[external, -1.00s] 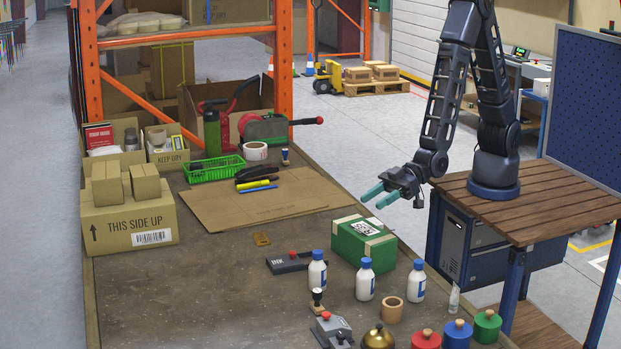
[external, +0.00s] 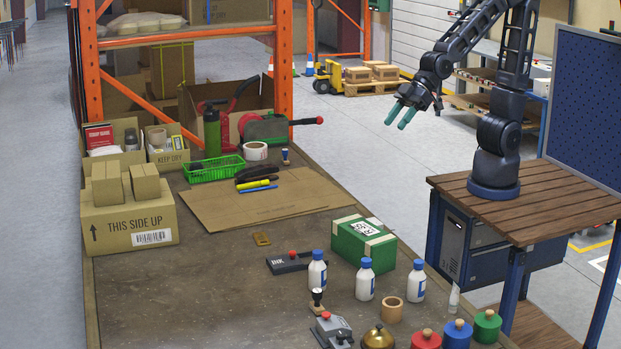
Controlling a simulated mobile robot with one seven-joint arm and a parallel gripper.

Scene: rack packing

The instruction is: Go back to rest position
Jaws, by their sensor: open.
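My gripper (external: 401,114) has two teal fingers, apart and empty. It hangs in the air at the upper right, beyond the workbench and above the grey floor, pointing down and to the left. My arm rises from its base on the slatted wooden stand (external: 550,205) and bends over at the top; its upper part is cut off by the picture's edge. The green box (external: 348,246) with pale tape and a printed label sits on the bench, below and to the left of my gripper, well apart from it.
The workbench (external: 200,285) holds white bottles (external: 317,270), coloured jars (external: 457,335), a bell (external: 378,338), flat cardboard (external: 235,205) and a "THIS SIDE UP" box (external: 130,222). An orange rack (external: 283,70) stands behind. A blue pegboard (external: 590,110) is right of my arm.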

